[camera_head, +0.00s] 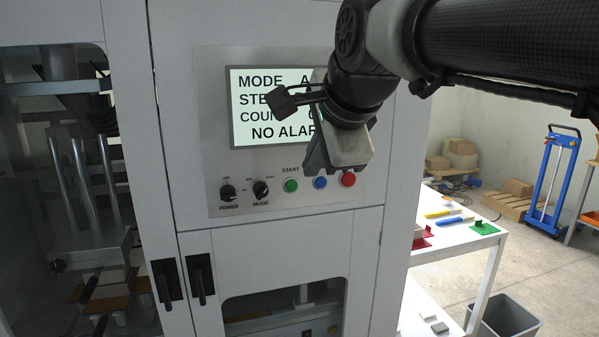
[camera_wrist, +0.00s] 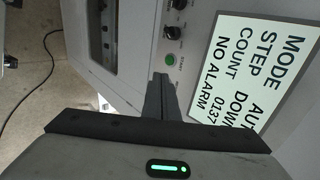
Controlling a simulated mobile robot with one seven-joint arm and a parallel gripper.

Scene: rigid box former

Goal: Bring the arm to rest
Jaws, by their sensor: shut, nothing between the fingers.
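My gripper (camera_head: 311,165) hangs in front of the machine's control panel (camera_head: 215,120), just above the row of buttons. In the wrist view its two fingers (camera_wrist: 161,80) are together, with nothing between them. My arm comes in from the upper right and covers part of the lit screen (camera_head: 262,110). The screen also shows in the wrist view (camera_wrist: 262,70) and reads MODE, STEP, COUNT 0137 and NO ALARM. Whether the fingertips touch the panel I cannot tell.
The panel has a green START button (camera_head: 291,185), a blue button (camera_head: 320,182), a red button (camera_head: 348,179), a POWER knob (camera_head: 228,192) and a MODE knob (camera_head: 261,189). A white table (camera_head: 480,245) with tools, a grey bin (camera_head: 505,318) and a blue trolley (camera_head: 553,185) stand at right.

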